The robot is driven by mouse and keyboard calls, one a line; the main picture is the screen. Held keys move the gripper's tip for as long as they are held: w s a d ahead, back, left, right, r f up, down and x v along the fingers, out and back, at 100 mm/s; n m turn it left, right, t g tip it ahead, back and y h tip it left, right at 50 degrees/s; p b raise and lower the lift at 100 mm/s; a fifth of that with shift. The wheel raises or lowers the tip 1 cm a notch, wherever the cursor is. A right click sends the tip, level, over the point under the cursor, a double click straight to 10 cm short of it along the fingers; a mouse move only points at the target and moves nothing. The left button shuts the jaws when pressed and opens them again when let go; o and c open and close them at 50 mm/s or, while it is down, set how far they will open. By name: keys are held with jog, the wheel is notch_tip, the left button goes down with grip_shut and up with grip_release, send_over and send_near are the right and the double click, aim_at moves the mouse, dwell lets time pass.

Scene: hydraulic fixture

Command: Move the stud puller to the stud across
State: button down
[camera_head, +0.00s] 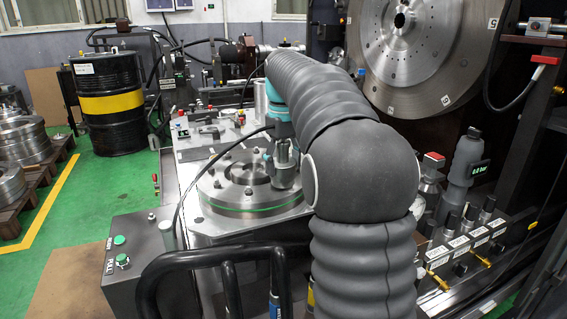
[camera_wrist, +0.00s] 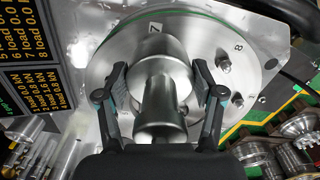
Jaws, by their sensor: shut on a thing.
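The stud puller (camera_wrist: 158,100) is a smooth silver metal cylinder, wider at its far end. My gripper (camera_wrist: 160,72) is shut on it, one finger on each side. In the head view the puller (camera_head: 285,172) stands over the right part of a round steel flange (camera_head: 235,206) with a green ring. The flange (camera_wrist: 206,42) carries upright studs; one stud (camera_wrist: 223,58) is bare near the number 8. The number 7 shows just beyond the puller. Other bare studs (camera_head: 248,191) stand around the flange. The puller hides what is beneath it, so I cannot tell whether it sits on a stud.
A grey control box (camera_head: 145,262) with green buttons stands at the front left. Valves (camera_head: 462,243) and a gauge reading 0.0 bar (camera_head: 479,168) stand at right. Load readouts (camera_wrist: 28,85) show in the wrist view.

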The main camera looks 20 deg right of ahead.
aim_at(283, 141)
jog(key=shift+f, duration=0.45)
jog(key=shift+c, duration=1.2)
grip_release()
jog(key=shift+o, duration=0.9)
jog(key=shift+f, duration=0.1)
notch_tip(283, 141, up, 12)
jog(key=shift+r, duration=0.1)
